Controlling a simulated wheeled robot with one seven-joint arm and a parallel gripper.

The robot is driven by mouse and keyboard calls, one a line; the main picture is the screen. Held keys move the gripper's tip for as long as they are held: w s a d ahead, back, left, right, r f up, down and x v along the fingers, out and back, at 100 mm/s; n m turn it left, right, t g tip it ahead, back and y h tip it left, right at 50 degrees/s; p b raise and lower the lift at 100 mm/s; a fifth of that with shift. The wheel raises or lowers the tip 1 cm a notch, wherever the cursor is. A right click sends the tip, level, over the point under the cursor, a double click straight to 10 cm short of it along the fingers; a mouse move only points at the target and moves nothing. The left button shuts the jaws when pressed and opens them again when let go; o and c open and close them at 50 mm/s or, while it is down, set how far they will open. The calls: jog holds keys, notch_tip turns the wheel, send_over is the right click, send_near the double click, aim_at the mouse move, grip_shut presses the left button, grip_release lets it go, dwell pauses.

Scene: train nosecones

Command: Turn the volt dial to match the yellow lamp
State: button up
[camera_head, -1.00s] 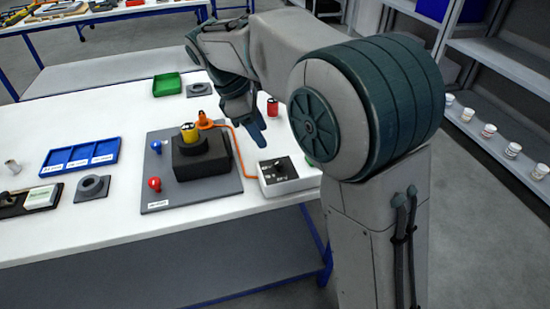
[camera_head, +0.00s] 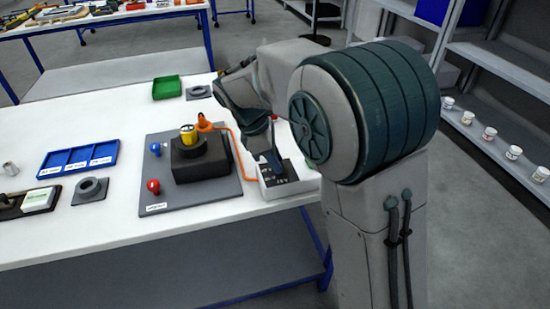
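The volt dial box (camera_head: 285,184) is a white box with a dark top panel near the table's right front edge. Its dial is hidden behind my gripper. My gripper (camera_head: 278,172) is right above the panel, pointing down; I cannot tell whether its fingers touch the dial or how wide they are. The yellow lamp (camera_head: 188,134) sits on a black block (camera_head: 202,160) on a grey board (camera_head: 160,202). An orange cable (camera_head: 239,160) runs from an orange connector (camera_head: 204,123) on the block to the dial box.
A blue lamp (camera_head: 156,148) and a red lamp (camera_head: 153,186) stand on the board's left side.

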jog(key=shift+c, duration=1.2)
jog(key=shift+r+p, duration=0.1)
jog(key=shift+p, duration=0.2)
jog(key=shift+w+r+m+g+p, duration=0.15)
jog(key=shift+m+g+p, duration=0.25)
jog(key=shift+m+p, duration=0.6)
jog(key=m+g+p, duration=0.1)
jog(key=m+p, duration=0.1)
jog(key=shift+m, duration=0.4)
jog(key=m+p, duration=0.1)
jog(key=m+g+y+p, duration=0.1)
jog(key=m, duration=0.1)
jog(key=shift+w+d+m, duration=0.1)
jog(key=shift+w+m, duration=0.1)
jog(key=shift+m, duration=0.1)
jog(key=shift+w+d+m+g+y+p, duration=0.1)
jog(key=shift+m+g+y+p, duration=0.5)
jog(key=shift+m, duration=1.1)
jog(key=shift+f, duration=0.2)
jog(key=o, duration=1)
